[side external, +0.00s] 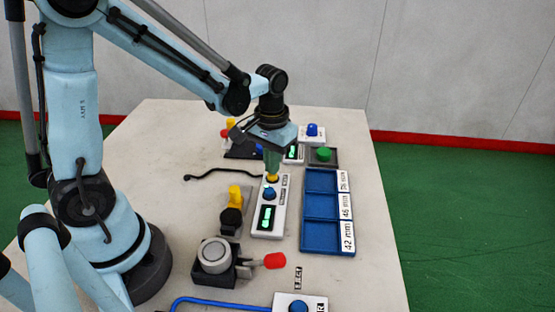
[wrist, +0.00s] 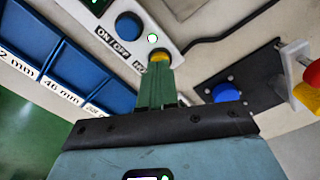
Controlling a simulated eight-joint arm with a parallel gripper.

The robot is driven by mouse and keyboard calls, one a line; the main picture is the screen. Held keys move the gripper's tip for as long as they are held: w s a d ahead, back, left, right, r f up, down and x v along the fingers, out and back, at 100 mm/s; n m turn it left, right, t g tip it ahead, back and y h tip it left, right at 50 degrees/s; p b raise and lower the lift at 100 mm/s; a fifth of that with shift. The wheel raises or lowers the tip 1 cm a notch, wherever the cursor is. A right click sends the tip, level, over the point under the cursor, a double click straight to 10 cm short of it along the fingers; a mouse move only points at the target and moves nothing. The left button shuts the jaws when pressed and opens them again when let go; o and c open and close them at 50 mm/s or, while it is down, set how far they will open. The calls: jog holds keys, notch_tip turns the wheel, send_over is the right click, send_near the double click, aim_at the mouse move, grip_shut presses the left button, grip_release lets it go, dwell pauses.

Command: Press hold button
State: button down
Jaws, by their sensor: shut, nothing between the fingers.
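The hold button is a yellow button (side external: 272,178) at the far end of a white control box (side external: 266,220) with a blue button (side external: 269,194) and a lit green display (side external: 267,217). My gripper (side external: 272,170) points down with its green fingers closed and empty, its tips right at the yellow button. In the wrist view the fingertips (wrist: 158,68) cover part of the yellow button (wrist: 159,55) and of its label; whether they press it down I cannot tell. A small green light (wrist: 152,38) glows beside it, near the blue ON/OFF button (wrist: 129,26).
A blue tray (side external: 303,209) with labelled compartments stands right of the box. A green button (side external: 323,154) and another blue button (side external: 312,130) lie behind. A yellow-handled device (side external: 234,197) and a round grey device with a red knob (side external: 274,261) stand left and in front.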

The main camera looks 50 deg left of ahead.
jog(key=shift+f, duration=0.5)
dwell(0.3)
notch_tip(320, 180, up, 11)
dwell(1.3)
jog(key=shift+s, duration=0.15)
jog(key=shift+s+d+m+t, duration=0.25)
jog(key=shift+s+m+t, duration=0.25)
jog(key=shift+s+t, duration=0.6)
jog(key=shift+s+d+m+t, duration=0.3)
jog(key=shift+s+m+t, duration=0.35)
jog(key=shift+t, duration=0.65)
jog(key=shift+s+d+m+t, duration=0.25)
jog(key=shift+s+m+t, duration=0.1)
jog(key=shift+s+t, duration=0.8)
jog(key=shift+w, duration=0.15)
